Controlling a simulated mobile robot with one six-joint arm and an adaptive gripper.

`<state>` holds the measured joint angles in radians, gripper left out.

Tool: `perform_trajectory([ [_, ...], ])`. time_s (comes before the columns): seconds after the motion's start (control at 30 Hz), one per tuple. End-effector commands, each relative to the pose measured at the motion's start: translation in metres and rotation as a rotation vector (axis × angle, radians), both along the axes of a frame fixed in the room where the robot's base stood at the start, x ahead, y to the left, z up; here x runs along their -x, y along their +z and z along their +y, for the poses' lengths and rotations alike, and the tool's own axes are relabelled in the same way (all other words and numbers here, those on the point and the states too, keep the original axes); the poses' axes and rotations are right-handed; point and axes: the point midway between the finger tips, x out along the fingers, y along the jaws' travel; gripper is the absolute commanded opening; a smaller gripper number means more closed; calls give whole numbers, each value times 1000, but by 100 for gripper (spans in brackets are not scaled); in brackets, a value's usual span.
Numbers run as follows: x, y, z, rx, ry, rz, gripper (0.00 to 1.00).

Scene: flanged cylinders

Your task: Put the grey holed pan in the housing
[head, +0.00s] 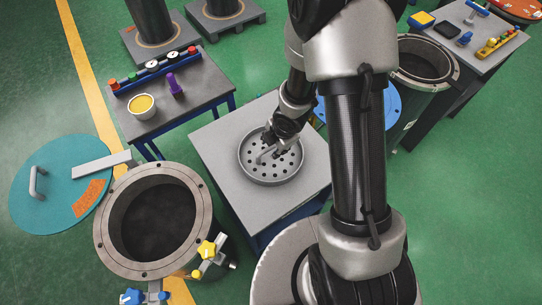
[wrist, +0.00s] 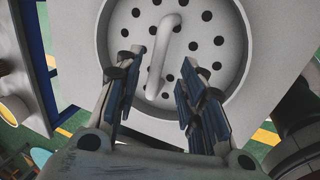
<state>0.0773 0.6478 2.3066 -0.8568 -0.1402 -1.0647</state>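The grey holed pan (head: 285,172) sits on a light grey table. It is round, with a rim, many holes and a bar handle; it also shows in the wrist view (wrist: 207,27). My gripper (head: 269,145) is above the pan near its handle. In the wrist view my gripper (wrist: 163,68) is open, with a finger on each side of the handle (wrist: 161,52) and visible gaps. An open flanged cylinder, a housing (head: 116,247), stands at the lower left, dark inside. A second open flanged housing (head: 446,71) stands at the upper right.
A teal lid (head: 50,205) is beside the left housing, and a blue lid (head: 391,104) is by the right one. Yellow (head: 206,249) and blue (head: 131,297) knobs stick out at the left housing's front. A side table (head: 198,87) holds a yellow-filled cup and a purple piece.

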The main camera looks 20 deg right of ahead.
Motion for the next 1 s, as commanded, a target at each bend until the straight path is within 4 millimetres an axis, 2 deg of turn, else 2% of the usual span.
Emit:
perform_trajectory([
  [0.23,-13,-39,5,0,1,2,36],
  [0.5,-15,-40,6,0,0,0,36],
  [1.0,-15,-40,5,0,0,1,4],
])
